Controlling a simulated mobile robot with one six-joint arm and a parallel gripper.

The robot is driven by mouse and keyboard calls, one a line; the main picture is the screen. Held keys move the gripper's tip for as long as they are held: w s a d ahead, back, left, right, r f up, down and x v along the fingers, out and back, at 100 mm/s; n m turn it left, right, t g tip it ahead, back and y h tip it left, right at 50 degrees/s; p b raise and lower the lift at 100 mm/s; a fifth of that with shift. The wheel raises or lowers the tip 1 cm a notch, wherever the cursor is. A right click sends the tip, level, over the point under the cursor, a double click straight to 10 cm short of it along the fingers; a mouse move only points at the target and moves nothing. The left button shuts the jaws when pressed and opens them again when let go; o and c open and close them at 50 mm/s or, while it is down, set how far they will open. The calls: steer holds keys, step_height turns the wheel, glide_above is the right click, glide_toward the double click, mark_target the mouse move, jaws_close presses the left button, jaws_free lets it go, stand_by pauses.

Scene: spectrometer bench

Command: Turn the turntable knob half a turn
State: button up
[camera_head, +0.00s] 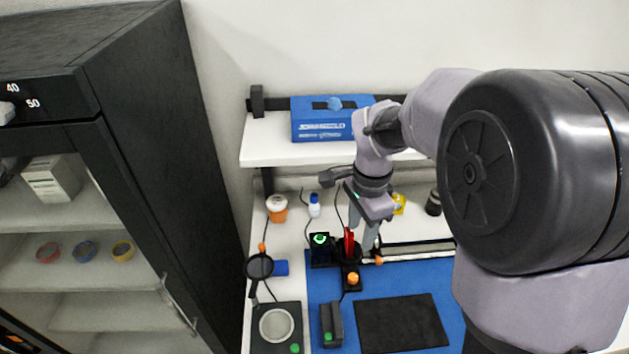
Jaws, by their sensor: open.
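A black mount on the blue mat carries an upright red piece (348,242), and an orange knob (353,279) shows at its front. This looks like the turntable and its knob, but I cannot tell for sure at this size. My gripper (362,238) points down just behind and to the right of the red piece, with its fingers apart. It is behind and above the orange knob, apart from it. The fingers partly overlap the mount, so I cannot tell whether they touch anything.
A black box with a green light (320,240) stands left of the mount. A rail (410,251) runs to the right. A magnifier (260,266), an orange-white jar (277,208) and a small bottle (314,206) are at the left. A shelf with a blue box (325,120) hangs above. A dark pad (402,323) lies in front.

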mark_target(353, 276)
steer(key=f+b, duration=0.2)
steer(key=f, duration=0.7)
steer(key=f+b, duration=0.3)
steer(key=f, duration=0.6)
steer(key=shift+w+d+f, duration=0.15)
steer(key=shift+w+f, duration=0.05)
jaws_close()
